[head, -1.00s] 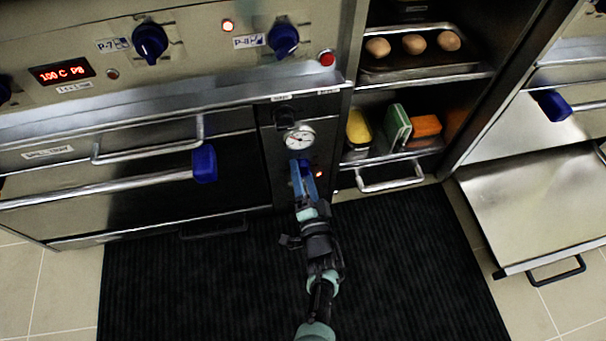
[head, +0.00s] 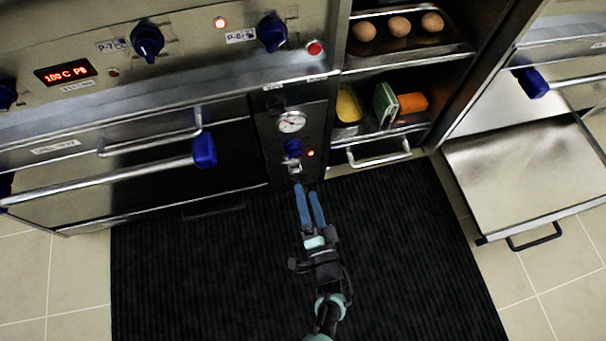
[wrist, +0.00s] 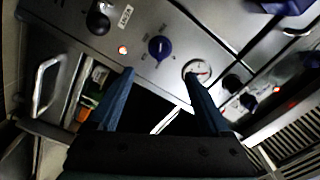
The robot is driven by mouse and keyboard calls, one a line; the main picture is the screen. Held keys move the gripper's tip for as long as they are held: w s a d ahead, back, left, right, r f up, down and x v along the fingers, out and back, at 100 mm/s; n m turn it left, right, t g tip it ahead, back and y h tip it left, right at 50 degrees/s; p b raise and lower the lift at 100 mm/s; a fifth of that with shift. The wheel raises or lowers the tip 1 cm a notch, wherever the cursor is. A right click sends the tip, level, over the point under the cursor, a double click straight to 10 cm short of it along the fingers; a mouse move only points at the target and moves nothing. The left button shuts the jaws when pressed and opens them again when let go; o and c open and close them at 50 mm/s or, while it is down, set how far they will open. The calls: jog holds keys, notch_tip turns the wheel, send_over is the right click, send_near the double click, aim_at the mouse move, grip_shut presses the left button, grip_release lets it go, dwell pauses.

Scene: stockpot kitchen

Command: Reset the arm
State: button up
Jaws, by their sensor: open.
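My gripper (head: 309,190) is open and empty, with its two blue fingers apart. In the head view it is over the black floor mat (head: 400,270), just in front of the narrow control panel with a round gauge (head: 292,121) and a blue knob (head: 293,148). The fingers look clear of the knob and panel. In the wrist view both blue fingers (wrist: 155,92) reach forward with nothing between them, and the gauge (wrist: 197,71) shows beyond the right finger.
To the right, an open shelf holds eggs on a tray (head: 398,26) and sponges in a bin (head: 386,105). An open metal door (head: 530,170) sticks out at far right.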

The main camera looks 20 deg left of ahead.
jog(key=shift+s+d, duration=0.3)
jog(key=shift+s, duration=0.15)
dwell(0.3)
